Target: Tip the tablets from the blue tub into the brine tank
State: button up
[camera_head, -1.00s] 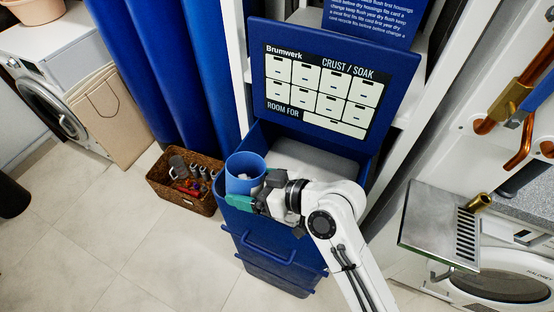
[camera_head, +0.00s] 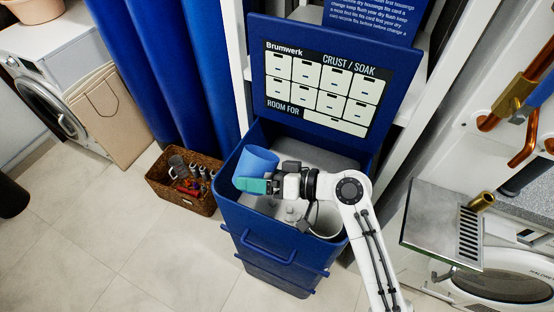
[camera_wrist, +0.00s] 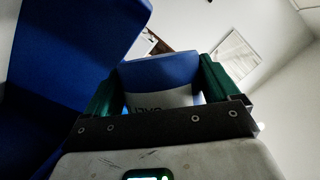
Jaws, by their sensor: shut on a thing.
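The blue tub (camera_head: 258,161) is held by my gripper (camera_head: 252,185) over the left part of the open brine tank (camera_head: 262,225), a dark blue bin. The tub is tilted in the head view, and its inside is hidden there. In the wrist view, the tub (camera_wrist: 160,72) sits between the green fingers of my gripper (camera_wrist: 158,90), with part of a pale label showing. Some whitish lumps (camera_head: 290,214) show inside the tank below my wrist. I cannot tell whether tablets remain in the tub.
The tank's raised lid (camera_head: 400,75) stands behind the opening, with a printed label. A wicker basket (camera_head: 187,204) of fittings is on the floor at left. A metal drip tray (camera_head: 432,225) is at right. Tiled floor is clear at front left.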

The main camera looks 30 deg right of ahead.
aim_at(266, 157)
jog(key=shift+f+m+y, duration=0.3)
jog(key=shift+f+m, duration=0.1)
jog(key=shift+f, duration=0.05)
jog(key=shift+f+m+y, duration=0.2)
jog(key=shift+m+y, duration=0.1)
jog(key=shift+m, duration=0.3)
dwell(0.6)
jog(key=shift+w+d+r+m+t+y+p, duration=0.15)
jog(key=shift+r+m+t+y+p, duration=0.35)
jog(key=shift+r+m+p, duration=0.75)
dwell(1.0)
jog(key=shift+w+d+r+m+y, duration=0.2)
jog(key=shift+d+m, duration=0.15)
jog(key=shift+m, duration=0.2)
jog(key=shift+w+d+r+m+y, duration=0.1)
jog(key=shift+d+r+m+y, duration=0.15)
jog(key=shift+m, duration=0.25)
jog(key=shift+w+d+r+m+t+y+p, duration=0.1)
jog(key=shift+d+r+m+t+p, duration=0.2)
jog(key=shift+m, duration=0.5)
jog(key=shift+w+d+r+m+t+y+p, duration=0.2)
jog(key=shift+r+m+t, duration=0.25)
jog(key=shift+m, duration=0.35)
jog(key=shift+w+d+r+m+t+y+p, duration=0.1)
jog(key=shift+d+r+m+t+p, duration=0.25)
jog(key=shift+m, duration=0.45)
dwell(0.7)
